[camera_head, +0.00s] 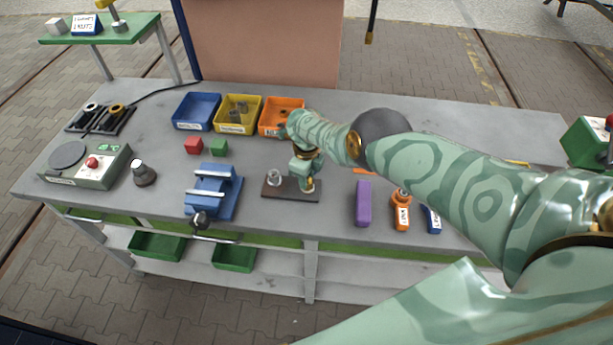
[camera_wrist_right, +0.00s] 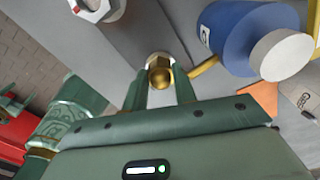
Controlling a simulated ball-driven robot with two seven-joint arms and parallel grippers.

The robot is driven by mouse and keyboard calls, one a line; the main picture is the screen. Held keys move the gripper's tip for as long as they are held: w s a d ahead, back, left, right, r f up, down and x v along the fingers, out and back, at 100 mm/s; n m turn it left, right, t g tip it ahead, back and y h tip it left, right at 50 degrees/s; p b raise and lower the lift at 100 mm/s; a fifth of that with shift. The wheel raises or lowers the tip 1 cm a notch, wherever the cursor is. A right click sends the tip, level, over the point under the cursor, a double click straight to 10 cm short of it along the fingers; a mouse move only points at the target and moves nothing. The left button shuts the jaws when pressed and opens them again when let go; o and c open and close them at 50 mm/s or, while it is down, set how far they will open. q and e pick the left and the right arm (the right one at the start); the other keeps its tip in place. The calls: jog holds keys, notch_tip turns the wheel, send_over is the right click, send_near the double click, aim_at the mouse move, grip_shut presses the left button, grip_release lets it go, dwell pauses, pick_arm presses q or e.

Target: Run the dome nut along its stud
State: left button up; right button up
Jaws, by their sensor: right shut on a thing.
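A dark base plate (camera_head: 290,195) lies on the grey bench. A silver hex fitting (camera_head: 274,178) stands at its left part, and a silver hex shape (camera_wrist_right: 97,8) also shows at the upper left of the right wrist view. My right gripper (camera_head: 307,184) points down over the right part of the plate. In the right wrist view its fingers are shut on the brass dome nut (camera_wrist_right: 160,73). The stud is hidden by the nut and fingers, so I cannot tell how far along it the nut sits. My left gripper is not in view.
A blue vise (camera_head: 213,192) stands left of the plate. A purple block (camera_head: 362,204) and an orange bottle (camera_head: 401,210) stand to the right. Blue (camera_head: 196,111), yellow (camera_head: 238,114) and orange (camera_head: 270,117) bins sit behind. My right arm covers the bench's right side.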

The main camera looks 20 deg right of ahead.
jog(key=shift+o, duration=0.2)
jog(key=shift+w+r+m, duration=0.3)
jog(key=shift+w, duration=0.05)
jog(key=shift+w+a+r+m, duration=0.2)
jog(key=shift+a+m, duration=0.25)
jog(key=shift+m, duration=0.15)
jog(key=shift+c, duration=0.2)
jog(key=shift+w+m, duration=0.1)
jog(key=shift+m, duration=0.2)
jog(key=m+b, duration=0.1)
jog(key=b, duration=0.1)
jog(key=f+m+b, duration=0.1)
jog(key=b, duration=0.1)
jog(key=shift+d, duration=0.25)
jog(key=shift+s+d+m+b, duration=0.2)
jog(key=shift+s+m+b, duration=0.1)
jog(key=shift+m+b, duration=0.45)
jog(key=shift+s+d+m, duration=0.2)
jog(key=shift+d+m, duration=0.1)
jog(key=shift+m, duration=0.25)
jog(key=shift+s+a+f+m, duration=0.15)
jog(key=shift+s+m, duration=0.1)
jog(key=shift+m, duration=0.05)
